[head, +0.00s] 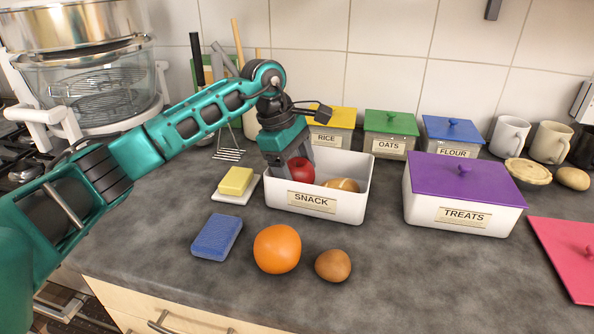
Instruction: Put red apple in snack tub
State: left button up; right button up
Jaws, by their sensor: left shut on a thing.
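The red apple (301,170) is between the fingers of my left gripper (290,168), which is shut on it. The gripper points down over the left part of the snack tub (317,205), a white open box labelled SNACK. The apple's lower part is hidden behind the tub's front wall or rim, so I cannot tell if it touches the tub floor. A round tan-brown item (343,185) lies inside the tub, to the right of the apple. My right gripper is not in view.
An orange (277,249), a brown round item (333,266) and a blue sponge (217,237) lie in front. The purple-lidded treats box (464,215) stands right. Lidded canisters (390,145) stand behind.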

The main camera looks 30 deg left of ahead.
pick_arm(q)
jog(key=shift+f, duration=0.2)
jog(key=o, duration=0.9)
jog(key=shift+c, duration=0.2)
jog(key=shift+r, duration=0.15)
jog(key=v, duration=1.2)
jog(key=shift+p, duration=0.35)
